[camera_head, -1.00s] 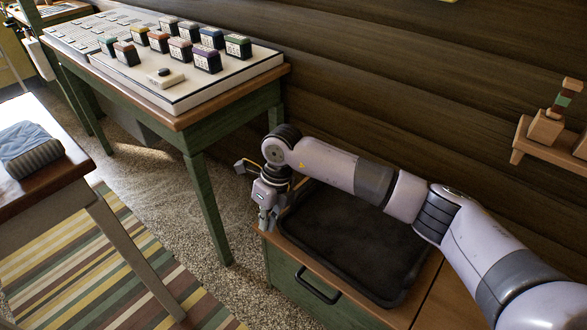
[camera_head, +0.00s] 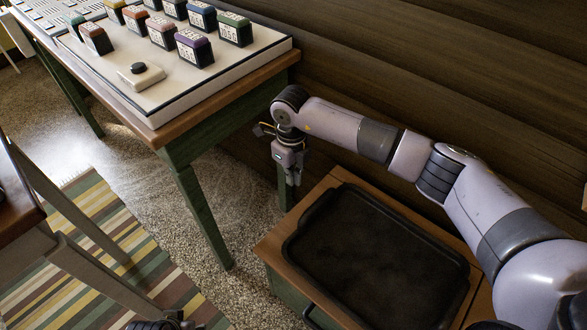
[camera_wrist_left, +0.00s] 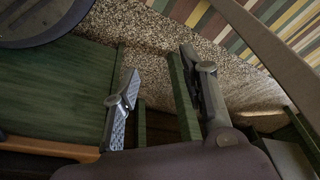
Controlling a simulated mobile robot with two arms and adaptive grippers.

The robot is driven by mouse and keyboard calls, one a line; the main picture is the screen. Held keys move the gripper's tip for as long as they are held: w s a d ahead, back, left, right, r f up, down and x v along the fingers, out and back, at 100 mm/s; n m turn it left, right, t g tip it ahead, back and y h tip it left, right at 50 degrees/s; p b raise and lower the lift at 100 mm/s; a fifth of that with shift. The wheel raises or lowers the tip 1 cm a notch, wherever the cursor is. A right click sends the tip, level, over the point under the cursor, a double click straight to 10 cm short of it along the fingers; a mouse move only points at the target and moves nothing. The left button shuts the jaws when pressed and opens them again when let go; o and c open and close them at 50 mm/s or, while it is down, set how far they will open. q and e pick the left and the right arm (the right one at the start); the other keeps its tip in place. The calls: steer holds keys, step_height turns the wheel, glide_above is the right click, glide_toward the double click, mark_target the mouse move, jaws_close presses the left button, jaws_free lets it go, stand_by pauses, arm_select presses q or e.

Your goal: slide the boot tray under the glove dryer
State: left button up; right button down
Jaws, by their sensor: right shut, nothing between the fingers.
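The boot tray (camera_head: 375,262) is black, shallow and rimmed, and lies flat on the wooden top of a green cabinet (camera_head: 268,246) in the head view. My right gripper (camera_head: 293,180) points down beyond the tray's far left corner, near the cabinet's edge. It is shut and empty, apart from the tray. My left gripper (camera_wrist_left: 158,62) shows in the left wrist view with its fingers spread and nothing between them. Floor and a green panel (camera_wrist_left: 60,90) lie behind it. I cannot make out a glove dryer for certain.
A green-legged table (camera_head: 215,98) at upper left carries a white board (camera_head: 255,52) with several coloured blocks. Another table leg (camera_head: 85,265) stands at lower left over a striped rug (camera_head: 105,225). Speckled floor (camera_head: 150,175) is open between. A plank wall (camera_head: 450,80) stands behind the cabinet.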

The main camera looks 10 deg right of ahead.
arm_select(q)
steer(key=shift+r, duration=0.65)
arm_select(e)
steer(key=shift+s+d+f, duration=0.4)
steer(key=shift+s+f, duration=0.1)
steer(key=shift+f, duration=0.4)
steer(key=shift+s+d+f, duration=0.4)
steer(key=shift+s+f, duration=0.15)
steer(key=shift+f, duration=0.4)
steer(key=shift+s+d+f, duration=0.4)
steer(key=shift+s+f, duration=0.1)
steer(key=shift+f, duration=0.4)
